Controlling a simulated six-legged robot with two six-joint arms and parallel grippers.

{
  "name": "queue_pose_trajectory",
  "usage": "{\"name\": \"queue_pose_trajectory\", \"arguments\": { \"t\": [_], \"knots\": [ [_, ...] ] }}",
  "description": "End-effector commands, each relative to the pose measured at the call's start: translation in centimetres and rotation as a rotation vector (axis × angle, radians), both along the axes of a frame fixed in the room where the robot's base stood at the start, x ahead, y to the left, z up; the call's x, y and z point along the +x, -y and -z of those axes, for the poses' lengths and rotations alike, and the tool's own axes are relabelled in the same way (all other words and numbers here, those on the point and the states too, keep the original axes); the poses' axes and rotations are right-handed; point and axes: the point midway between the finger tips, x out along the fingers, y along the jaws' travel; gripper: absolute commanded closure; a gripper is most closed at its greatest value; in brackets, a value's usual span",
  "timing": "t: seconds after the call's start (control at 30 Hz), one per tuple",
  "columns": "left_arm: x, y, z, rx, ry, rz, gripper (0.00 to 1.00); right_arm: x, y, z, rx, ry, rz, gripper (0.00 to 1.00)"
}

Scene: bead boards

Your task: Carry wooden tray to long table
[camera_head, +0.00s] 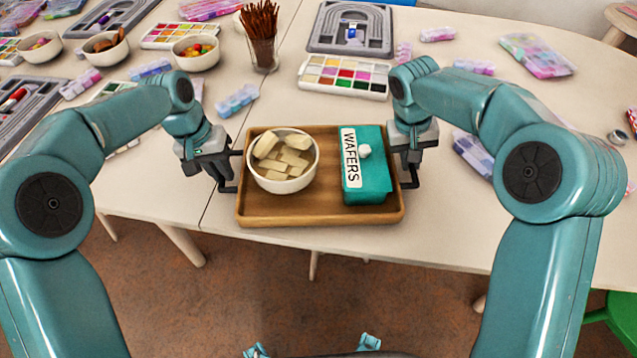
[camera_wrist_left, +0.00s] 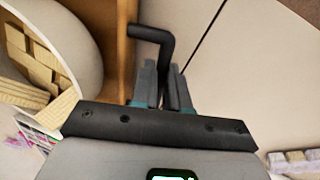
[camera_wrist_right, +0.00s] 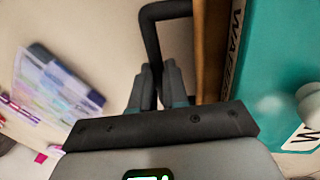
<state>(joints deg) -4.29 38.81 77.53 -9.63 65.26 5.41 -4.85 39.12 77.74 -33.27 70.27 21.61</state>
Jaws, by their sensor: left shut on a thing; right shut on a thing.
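The wooden tray (camera_head: 320,212) is at the front edge of the long table (camera_head: 460,235), its near side at or past the edge. I cannot tell whether it touches the tabletop. It holds a white bowl (camera_head: 283,183) of wafers and a teal box (camera_head: 367,178) labelled WAFERS. My left gripper (camera_head: 226,180) is shut on the tray's left black handle (camera_wrist_left: 165,45). My right gripper (camera_head: 409,178) is shut on the right black handle (camera_wrist_right: 152,40). The bowl also shows in the left wrist view (camera_wrist_left: 85,30), and the teal box in the right wrist view (camera_wrist_right: 270,60).
Behind the tray stand a cup of brown sticks (camera_head: 262,35), a paint palette (camera_head: 343,77) and a grey bead board (camera_head: 350,28). Several bowls (camera_head: 196,53) are at the back left. Bead boxes lie around. A green stool (camera_head: 618,320) is at the lower right.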

Motion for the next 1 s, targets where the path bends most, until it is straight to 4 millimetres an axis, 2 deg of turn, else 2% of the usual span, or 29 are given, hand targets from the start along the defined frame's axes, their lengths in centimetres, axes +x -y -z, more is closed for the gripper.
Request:
{"name": "queue_pose_trajectory", "arguments": {
  "t": [0.13, 0.17, 0.2, 0.23, 0.5, 0.63, 1.0],
  "knots": [
    [0.0, -0.1, 1.3, 0.002, 0.002, 0.0, 1.0, 0.1, 0.2, 1.3, -0.003, 0.003, 0.001, 1.0],
    [0.0, -0.1, 1.2, 0.003, 0.0, 0.0, 0.79, 0.0, 0.2, 1.1, -0.003, 0.001, 0.002, 0.79],
    [0.0, -0.1, 1.0, 0.002, 0.0, 0.0, 0.66, 0.0, 0.1, 1.0, -0.002, 0.001, 0.002, 0.66],
    [0.0, -0.1, 1.0, 0.002, 0.0, 0.0, 0.6, 0.0, 0.1, 1.0, -0.002, 0.001, 0.002, 0.6],
    [0.0, -0.1, 0.9, 0.001, 0.0, 0.0, 0.6, 0.0, 0.1, 1.0, -0.001, 0.0, 0.001, 0.6],
    [0.1, -0.2, -0.1, 0.001, 0.003, -0.001, 0.6, 0.0, 0.0, 1.0, -0.001, 0.0, 0.0, 0.6],
    [0.2, -1.8, -7.9, 0.001, 0.005, -0.001, 0.6, 0.0, 0.0, 1.0, 0.0, 0.0, 0.0, 0.6]
  ]
}}
